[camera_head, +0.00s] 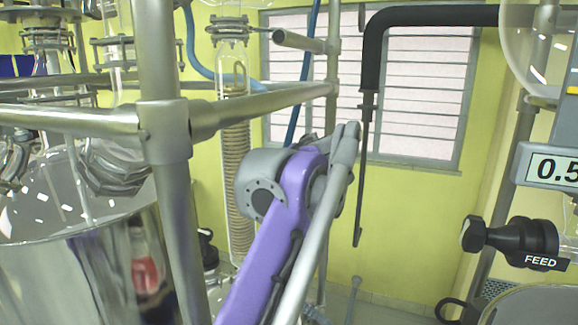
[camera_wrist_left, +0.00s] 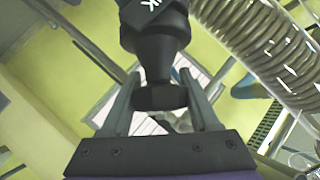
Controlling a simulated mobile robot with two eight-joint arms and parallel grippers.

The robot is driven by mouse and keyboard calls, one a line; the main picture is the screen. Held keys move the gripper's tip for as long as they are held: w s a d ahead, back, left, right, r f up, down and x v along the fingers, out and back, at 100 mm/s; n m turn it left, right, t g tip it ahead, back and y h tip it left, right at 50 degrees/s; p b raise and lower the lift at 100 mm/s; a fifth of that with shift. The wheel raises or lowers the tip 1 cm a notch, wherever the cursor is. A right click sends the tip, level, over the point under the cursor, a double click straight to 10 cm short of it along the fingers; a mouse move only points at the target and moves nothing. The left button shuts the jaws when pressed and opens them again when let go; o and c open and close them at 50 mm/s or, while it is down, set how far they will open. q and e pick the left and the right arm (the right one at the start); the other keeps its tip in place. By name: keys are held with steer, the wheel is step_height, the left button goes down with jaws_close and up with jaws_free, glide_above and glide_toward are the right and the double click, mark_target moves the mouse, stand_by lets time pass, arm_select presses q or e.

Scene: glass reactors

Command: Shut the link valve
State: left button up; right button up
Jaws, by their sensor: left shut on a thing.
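The black link valve (camera_wrist_left: 158,45) is at the top middle of the left wrist view, with part of its white lettering showing. Its dark knob sits between the two grey fingers of my left gripper (camera_wrist_left: 160,92), which is shut on it. In the head view my purple left arm rises from the bottom middle, and neither that gripper nor the link valve can be made out there. The valve's far end is cut off by the wrist view's top edge. My right gripper is in neither view.
A steel frame post (camera_head: 172,210) with crossbars stands left of my arm, by a shiny vessel (camera_head: 75,275). A black valve labelled FEED (camera_head: 520,238) is at the right. A ribbed coil (camera_wrist_left: 262,45) runs close to the right of the link valve.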

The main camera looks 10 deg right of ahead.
arm_select(q)
steer(key=shift+s+d+f+m+g+h, duration=0.1)
steer(key=shift+f+m+g+h, duration=0.05)
steer(key=shift+m+g+h, duration=0.8)
steer(key=shift+f+m, duration=0.1)
steer(key=shift+m, duration=0.25)
steer(key=o, duration=1.4)
steer(key=shift+s, duration=0.1)
steer(key=v, duration=1)
steer(key=shift+s+r, duration=0.25)
steer(key=shift+s, duration=0.05)
